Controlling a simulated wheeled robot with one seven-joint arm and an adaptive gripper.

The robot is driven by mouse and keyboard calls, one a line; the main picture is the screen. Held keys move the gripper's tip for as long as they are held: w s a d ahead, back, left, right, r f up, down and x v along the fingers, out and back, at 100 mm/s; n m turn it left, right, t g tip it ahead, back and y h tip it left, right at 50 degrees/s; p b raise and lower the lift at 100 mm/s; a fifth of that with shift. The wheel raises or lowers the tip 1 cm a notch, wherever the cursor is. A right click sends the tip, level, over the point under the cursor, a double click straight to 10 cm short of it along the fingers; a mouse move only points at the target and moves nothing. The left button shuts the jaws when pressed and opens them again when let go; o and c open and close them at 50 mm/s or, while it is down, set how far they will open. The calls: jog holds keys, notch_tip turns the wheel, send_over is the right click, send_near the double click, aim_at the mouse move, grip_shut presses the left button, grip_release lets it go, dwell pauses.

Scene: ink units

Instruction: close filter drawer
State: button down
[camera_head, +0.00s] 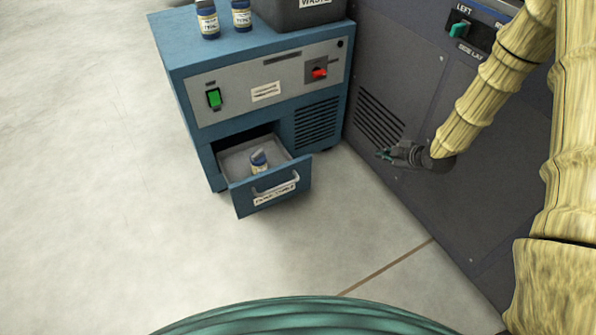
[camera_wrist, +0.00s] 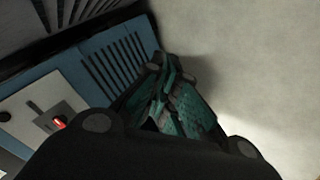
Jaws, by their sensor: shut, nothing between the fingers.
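The filter drawer (camera_head: 238,190) sticks out of the lower left of a blue cabinet (camera_head: 205,143) in the head view. It has a grey inside, a curved handle (camera_head: 277,187) and a label on its blue front. A small bottle (camera_head: 259,168) lies tilted in the drawer. My gripper (camera_head: 382,155) is shut and empty, to the right of the drawer and apart from it, beside the dark grey machine. In the wrist view, my gripper's teal fingers (camera_wrist: 178,108) are together near the blue vented panel (camera_wrist: 112,68). The drawer does not show in the wrist view.
Two bottles (camera_head: 207,20) and a dark waste bin (camera_head: 300,14) stand on the cabinet. A green switch (camera_head: 214,98) and red knob (camera_head: 319,72) are on its front. A dark grey machine (camera_head: 400,80) stands at the right. The floor (camera_head: 100,230) ahead of the drawer is clear.

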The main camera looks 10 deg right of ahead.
jog(key=s+a+n+g+y+p, duration=0.1)
jog(key=s+a+n+y+p, duration=0.1)
jog(key=s+a+n+y, duration=0.55)
jog(key=s+a+n+y+p, duration=0.1)
jog(key=s+a+n+y, duration=0.45)
jog(key=a+n, duration=0.45)
jog(key=m+b, duration=0.1)
jog(key=b, duration=0.3)
send_near(282, 170)
jog(key=s+a, duration=0.2)
jog(key=shift+w+a+b, duration=0.3)
jog(key=shift+w+a, duration=0.1)
jog(key=shift+w, duration=0.3)
jog(key=shift+w+a+b, duration=0.3)
jog(key=shift+w+a, duration=0.1)
jog(key=shift+w, duration=0.25)
jog(key=shift+w+a+b, duration=0.3)
jog(key=shift+w+a, duration=0.05)
jog(key=shift+w, duration=0.35)
jog(key=shift+r, duration=0.1)
